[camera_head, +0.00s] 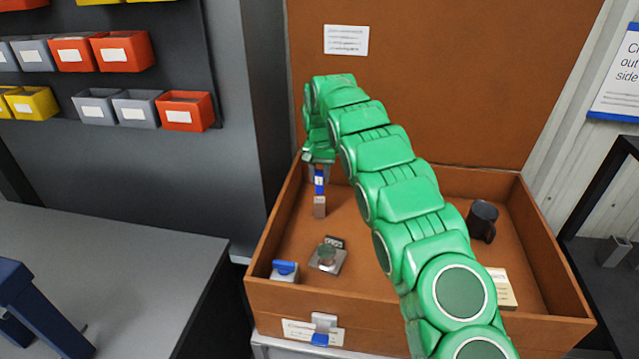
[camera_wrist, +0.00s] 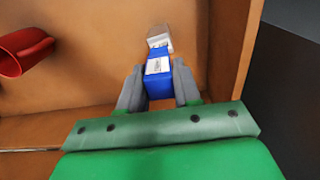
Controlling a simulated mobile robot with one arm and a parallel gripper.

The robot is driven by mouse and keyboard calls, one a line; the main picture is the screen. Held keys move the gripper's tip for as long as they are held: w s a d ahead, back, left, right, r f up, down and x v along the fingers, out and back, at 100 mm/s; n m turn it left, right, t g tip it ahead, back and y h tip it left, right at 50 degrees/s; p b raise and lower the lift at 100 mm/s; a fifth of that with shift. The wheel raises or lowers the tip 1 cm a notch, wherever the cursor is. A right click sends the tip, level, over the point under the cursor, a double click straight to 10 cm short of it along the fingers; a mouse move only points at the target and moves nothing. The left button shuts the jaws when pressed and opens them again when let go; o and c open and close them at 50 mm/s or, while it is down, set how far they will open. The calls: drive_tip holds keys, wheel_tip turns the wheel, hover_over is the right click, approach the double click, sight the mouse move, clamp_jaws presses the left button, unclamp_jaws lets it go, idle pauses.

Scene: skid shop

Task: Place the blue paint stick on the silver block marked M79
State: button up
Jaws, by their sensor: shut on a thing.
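The blue paint stick (camera_head: 320,183), with a white label, is upright between the jaws of my gripper (camera_head: 319,168) at the back left of the brown box. In the wrist view my gripper (camera_wrist: 159,88) is shut on the blue paint stick (camera_wrist: 158,84). A silver block (camera_head: 320,207) shows directly below the stick, and in the wrist view it (camera_wrist: 159,38) lies just past the stick's end. The two look in line; I cannot tell whether they touch. I cannot read the mark M79 on any block.
In the box (camera_head: 262,235), a silver block with a blue top (camera_head: 285,270) and a silver piece with a round green part (camera_head: 327,257) stand front left. A dark mug (camera_head: 482,220) is at right. The wrist view shows a red mug (camera_wrist: 24,50). The box walls are close.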

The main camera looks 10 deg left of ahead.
sight(320, 183)
drive_tip(key=shift+f, duration=1.55)
drive_tip(key=shift+f, duration=0.1)
drive_tip(key=o, duration=1.1)
drive_tip(key=shift+c, duration=0.2)
wheel_tip(320, 183, up, 11)
drive_tip(key=shift+w+a+r, duration=0.1)
drive_tip(key=shift+r, duration=0.55)
